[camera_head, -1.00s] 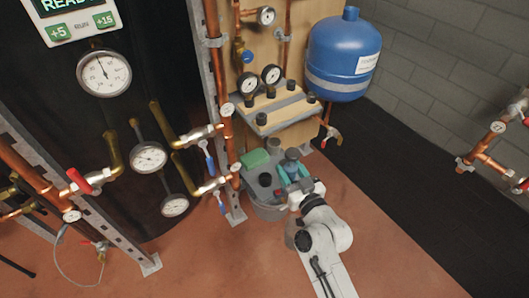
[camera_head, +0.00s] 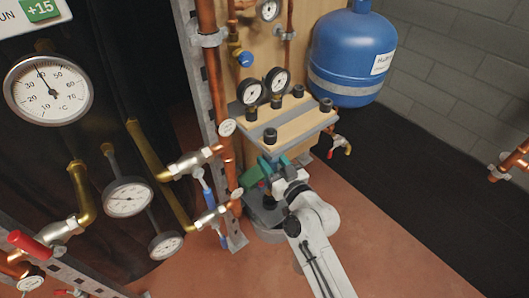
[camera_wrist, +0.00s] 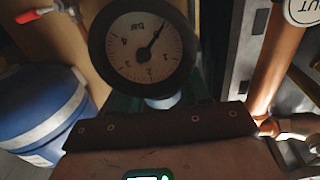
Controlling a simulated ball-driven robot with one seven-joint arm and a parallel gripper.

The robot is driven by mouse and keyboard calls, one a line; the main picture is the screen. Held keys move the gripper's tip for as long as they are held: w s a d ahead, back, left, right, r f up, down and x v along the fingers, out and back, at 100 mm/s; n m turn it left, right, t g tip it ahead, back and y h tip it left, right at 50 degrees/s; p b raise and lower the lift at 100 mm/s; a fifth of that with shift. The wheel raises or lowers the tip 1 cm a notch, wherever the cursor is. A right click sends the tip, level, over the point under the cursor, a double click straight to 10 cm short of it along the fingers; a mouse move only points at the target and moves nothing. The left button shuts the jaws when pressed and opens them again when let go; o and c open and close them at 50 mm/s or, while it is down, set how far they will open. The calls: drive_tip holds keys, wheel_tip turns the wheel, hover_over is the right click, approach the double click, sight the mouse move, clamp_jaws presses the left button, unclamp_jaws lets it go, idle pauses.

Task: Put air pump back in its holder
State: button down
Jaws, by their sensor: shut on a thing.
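My gripper (camera_head: 277,163) is in front of the wooden shelf's lower edge, over a grey unit (camera_head: 262,215) near the floor. It is shut on the air pump, which is mostly hidden by my wrist in the head view. Only small teal and dark parts show there. In the wrist view a round black gauge marked bar (camera_wrist: 150,47) appears upside down and close, with a teal-blue part just below it. I cannot tell surely whether this gauge belongs to the pump. No holder can be made out for certain.
The wooden shelf (camera_head: 303,127) with black pegs is just above my gripper. A green block (camera_head: 249,176) is close on the left. Copper pipes (camera_head: 213,75) and valves stand left. A blue tank (camera_head: 352,45) hangs right, also in the wrist view (camera_wrist: 40,120). Floor at right is clear.

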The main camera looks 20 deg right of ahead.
drive_tip(key=shift+w+f+b, duration=0.2)
drive_tip(key=shift+f+b, duration=0.45)
wheel_tip(320, 180, down, 3)
drive_tip(key=shift+r+b, duration=0.1)
drive_tip(key=shift+b, duration=1.1)
drive_tip(key=shift+r, duration=0.1)
drive_tip(key=shift+f+b, duration=1.95)
drive_tip(key=shift+b, duration=0.55)
idle(2.0)
drive_tip(key=c, duration=0.9)
unclamp_jaws()
drive_tip(key=o, duration=0.4)
drive_tip(key=shift+s, duration=0.1)
drive_tip(key=shift+o, duration=0.2)
drive_tip(key=shift+f, duration=0.15)
